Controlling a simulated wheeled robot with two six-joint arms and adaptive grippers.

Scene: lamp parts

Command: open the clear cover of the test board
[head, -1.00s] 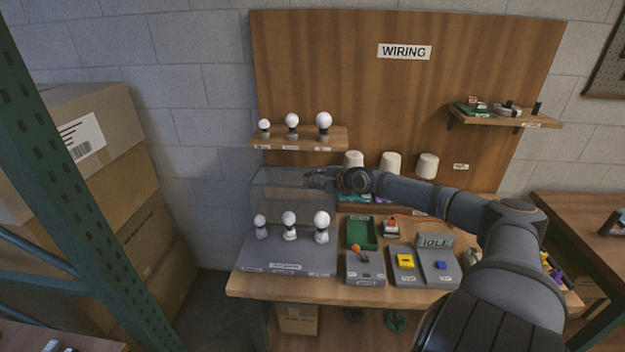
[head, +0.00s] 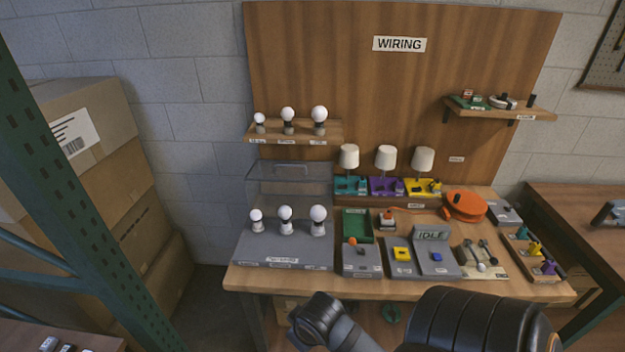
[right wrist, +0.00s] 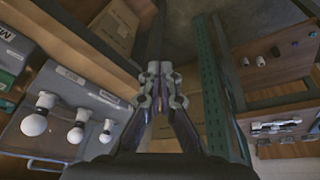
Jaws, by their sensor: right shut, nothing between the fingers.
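The test board (head: 285,258) is a grey base on the bench, with three white bulbs standing in sockets on it. Its clear cover (head: 290,188) stands upright along the back edge, behind the bulbs, with its handle (head: 292,165) at the top. The bulbs stand uncovered in front of it. The board (right wrist: 95,92) also shows at the left of the right wrist view. My right gripper (right wrist: 160,72) is shut and empty, apart from the board and to its side. In the head view only my right arm shows, low at the front. My left gripper is in neither view.
A wooden bench (head: 345,286) holds switch boxes, an IDLE display unit (head: 432,240), an orange reel (head: 466,205) and several lamps. A green rack post (head: 70,190) and stacked cartons (head: 90,150) stand at the left. A shelf (head: 295,132) with bulbs hangs above the cover.

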